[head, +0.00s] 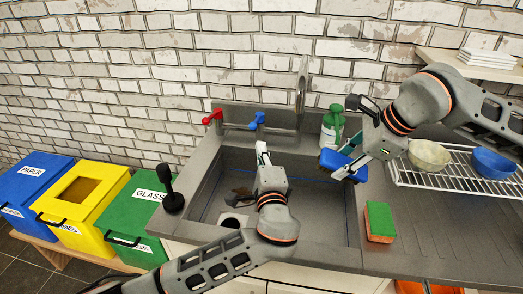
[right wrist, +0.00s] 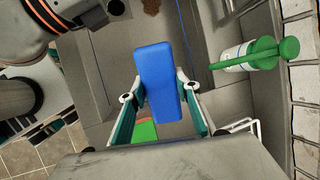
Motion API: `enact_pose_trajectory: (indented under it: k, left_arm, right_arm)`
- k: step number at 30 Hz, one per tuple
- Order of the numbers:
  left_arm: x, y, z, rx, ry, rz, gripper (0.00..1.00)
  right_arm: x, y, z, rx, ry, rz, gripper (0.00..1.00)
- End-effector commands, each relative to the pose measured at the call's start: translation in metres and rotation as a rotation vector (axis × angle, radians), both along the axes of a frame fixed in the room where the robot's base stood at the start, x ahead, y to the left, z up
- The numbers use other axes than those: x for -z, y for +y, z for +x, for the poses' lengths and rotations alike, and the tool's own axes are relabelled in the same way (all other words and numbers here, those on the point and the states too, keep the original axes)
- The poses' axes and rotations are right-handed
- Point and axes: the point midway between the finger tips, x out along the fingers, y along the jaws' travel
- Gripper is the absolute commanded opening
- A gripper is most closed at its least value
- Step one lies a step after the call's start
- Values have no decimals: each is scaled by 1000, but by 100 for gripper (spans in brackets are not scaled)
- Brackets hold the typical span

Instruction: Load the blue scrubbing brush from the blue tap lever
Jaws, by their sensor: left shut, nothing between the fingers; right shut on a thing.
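The blue scrubbing brush (head: 332,159) is held by my right gripper (head: 345,166) above the right side of the sink. In the right wrist view the blue block of the brush (right wrist: 157,65) sits between the two fingers. The blue tap lever (head: 257,120) is on the tap at the back of the sink, beside a red lever (head: 213,117). My left gripper (head: 262,148) is shut and empty over the sink, just below the blue lever in the picture. I cannot tell whether it touches the lever.
The sink (head: 215,185) holds a brown item (head: 242,191). A green-topped bottle (head: 333,125) stands behind my right gripper. A green and orange sponge (head: 379,222) lies on the right counter. A rack (head: 450,180) holds two bowls. A black plunger (head: 171,190) stands left of the sink.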

Motion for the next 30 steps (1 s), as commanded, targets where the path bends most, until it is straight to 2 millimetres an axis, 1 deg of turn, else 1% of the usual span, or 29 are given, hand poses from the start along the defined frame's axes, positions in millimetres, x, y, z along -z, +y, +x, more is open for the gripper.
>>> enact_pose_trajectory:
  k: [11, 14, 21, 30]
  left_arm:
    - [0, 0, 0, 0, 0, 0, 0]
    - [-3, 0, 0, 0, -1, 0, 0]
    - [-15, 0, 0, 0, -7, 0, 0]
    - [-26, 0, 0, 0, -11, 0, 0]
  right_arm:
    - [-1, 0, 0, 0, -1, 1, 14]
    - [-3, -2, -2, 1, -2, 0, 14]
    - [-18, -12, -15, 1, -2, 0, 14]
    - [-34, -25, -32, 2, -2, 0, 14]
